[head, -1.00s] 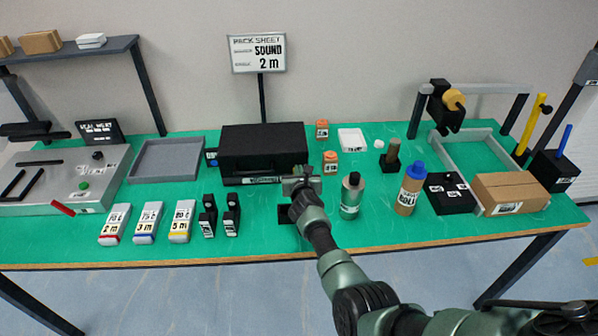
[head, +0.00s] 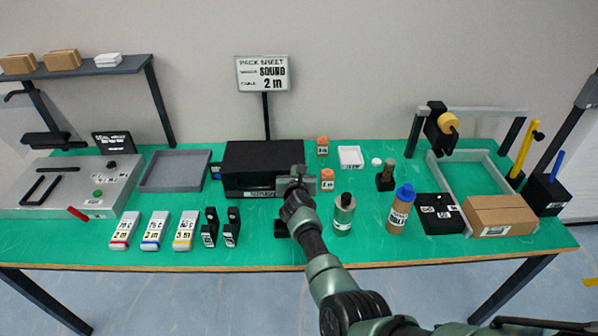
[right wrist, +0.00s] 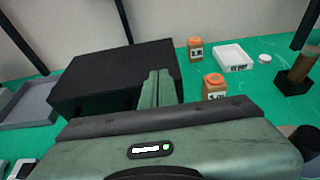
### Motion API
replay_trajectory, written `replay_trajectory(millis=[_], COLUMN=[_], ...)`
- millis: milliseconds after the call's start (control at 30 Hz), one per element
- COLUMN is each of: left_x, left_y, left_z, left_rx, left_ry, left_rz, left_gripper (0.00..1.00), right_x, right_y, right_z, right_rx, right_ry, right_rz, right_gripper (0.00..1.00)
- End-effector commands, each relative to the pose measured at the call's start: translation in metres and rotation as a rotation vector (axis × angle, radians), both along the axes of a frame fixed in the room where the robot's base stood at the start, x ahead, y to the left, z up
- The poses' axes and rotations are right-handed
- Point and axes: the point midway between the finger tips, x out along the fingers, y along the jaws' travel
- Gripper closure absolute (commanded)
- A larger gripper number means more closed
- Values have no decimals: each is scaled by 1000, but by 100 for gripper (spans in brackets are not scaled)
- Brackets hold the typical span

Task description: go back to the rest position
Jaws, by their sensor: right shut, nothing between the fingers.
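My right gripper (head: 296,180) is over the green table, just in front of the right end of the black case (head: 262,160). In the right wrist view its fingers (right wrist: 157,88) are together with nothing between them, and the case (right wrist: 110,75) stands behind them. The right arm reaches in from the lower right of the head view. My left gripper does not show in either view.
A grey-green bottle (head: 343,214) and a blue-capped bottle (head: 400,209) stand right of my arm. Orange-brown jars (head: 327,180) stand behind it. A cardboard box (head: 500,215) is at the right.

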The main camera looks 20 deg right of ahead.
Motion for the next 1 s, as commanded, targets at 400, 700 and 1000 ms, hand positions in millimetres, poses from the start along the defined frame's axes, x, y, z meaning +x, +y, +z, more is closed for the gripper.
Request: replay_trajectory(millis=[400,700,1000], left_x=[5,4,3], left_y=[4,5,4], left_z=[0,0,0], left_rx=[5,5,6], left_ry=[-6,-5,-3], left_rz=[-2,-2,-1], left_gripper=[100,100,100], right_x=[-2,-71,-262], right_y=[-2,34,113], right_z=[2,57,-8], right_rx=[-38,-902,-1937], right_ry=[-13,-231,-227], right_rz=[18,512,1360], right_gripper=[100,100,100])
